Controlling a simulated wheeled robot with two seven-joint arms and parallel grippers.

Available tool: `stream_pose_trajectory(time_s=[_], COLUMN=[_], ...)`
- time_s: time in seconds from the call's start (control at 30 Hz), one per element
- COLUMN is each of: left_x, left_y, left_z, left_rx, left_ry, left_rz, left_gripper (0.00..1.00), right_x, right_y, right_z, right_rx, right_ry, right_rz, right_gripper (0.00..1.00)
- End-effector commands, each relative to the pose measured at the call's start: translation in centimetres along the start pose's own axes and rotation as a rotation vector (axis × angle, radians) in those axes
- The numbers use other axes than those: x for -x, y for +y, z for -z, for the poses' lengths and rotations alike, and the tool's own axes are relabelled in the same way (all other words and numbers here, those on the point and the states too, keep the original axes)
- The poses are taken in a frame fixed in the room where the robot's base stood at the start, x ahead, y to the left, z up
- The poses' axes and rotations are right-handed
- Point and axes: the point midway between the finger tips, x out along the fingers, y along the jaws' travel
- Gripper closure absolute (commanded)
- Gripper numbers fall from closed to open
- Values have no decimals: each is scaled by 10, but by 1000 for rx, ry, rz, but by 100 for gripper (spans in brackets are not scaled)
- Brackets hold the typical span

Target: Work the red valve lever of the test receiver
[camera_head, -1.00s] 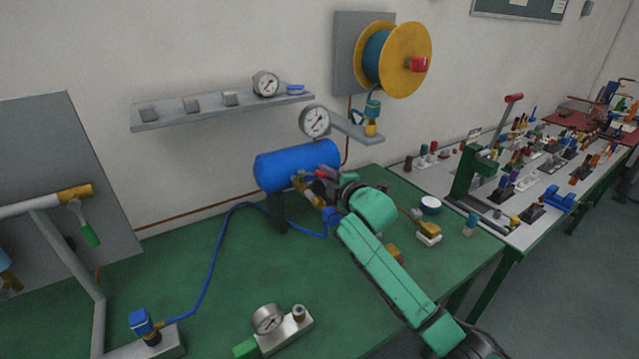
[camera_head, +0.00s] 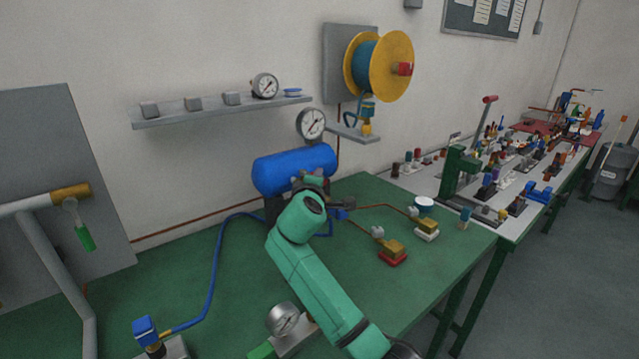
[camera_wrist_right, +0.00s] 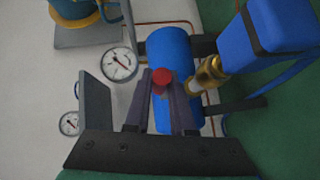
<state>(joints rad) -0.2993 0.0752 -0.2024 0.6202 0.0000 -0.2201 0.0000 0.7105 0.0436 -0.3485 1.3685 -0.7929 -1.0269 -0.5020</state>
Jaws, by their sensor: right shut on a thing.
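The test receiver is a blue cylindrical tank (camera_head: 294,168) on the green bench against the wall. It also shows in the right wrist view (camera_wrist_right: 172,46). The red valve lever (camera_wrist_right: 162,77) shows as a round red end between the fingertips of my right gripper (camera_wrist_right: 164,88), which is shut on it. In the head view the lever is hidden behind my right wrist, and the fingers cannot be made out there. A brass fitting (camera_wrist_right: 206,77) with a blue block (camera_wrist_right: 272,35) sits right of the lever in the wrist view. My left gripper is not in view.
A pressure gauge (camera_head: 311,124) stands behind the tank. A blue hose (camera_head: 212,268) runs across the bench to the front left. Small brass-topped blocks (camera_head: 392,254) stand to the right. The left-middle bench is mostly clear.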

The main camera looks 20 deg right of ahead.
Motion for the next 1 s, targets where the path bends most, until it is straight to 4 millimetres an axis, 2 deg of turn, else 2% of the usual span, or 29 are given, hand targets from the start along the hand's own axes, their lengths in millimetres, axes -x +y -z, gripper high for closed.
stream_pose_trajectory(time_s=[0.47, 0.5, 0.57, 0.87, 1.0], left_x=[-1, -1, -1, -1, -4], left_y=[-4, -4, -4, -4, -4], left_z=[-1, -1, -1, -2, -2], left_rx=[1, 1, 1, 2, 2], left_ry=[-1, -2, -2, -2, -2], left_rz=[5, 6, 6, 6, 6], left_gripper=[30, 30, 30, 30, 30], right_x=[0, 0, 0, 1, 9], right_y=[-1, -1, -1, 0, -2], right_z=[0, 0, 0, 0, 1], right_rx=[-1, -1, -1, -1, -1], right_ry=[-20, -19, -19, -17, -15], right_rz=[1, 1, 1, -1, -2], right_gripper=[100, 70, 48, 48, 48])
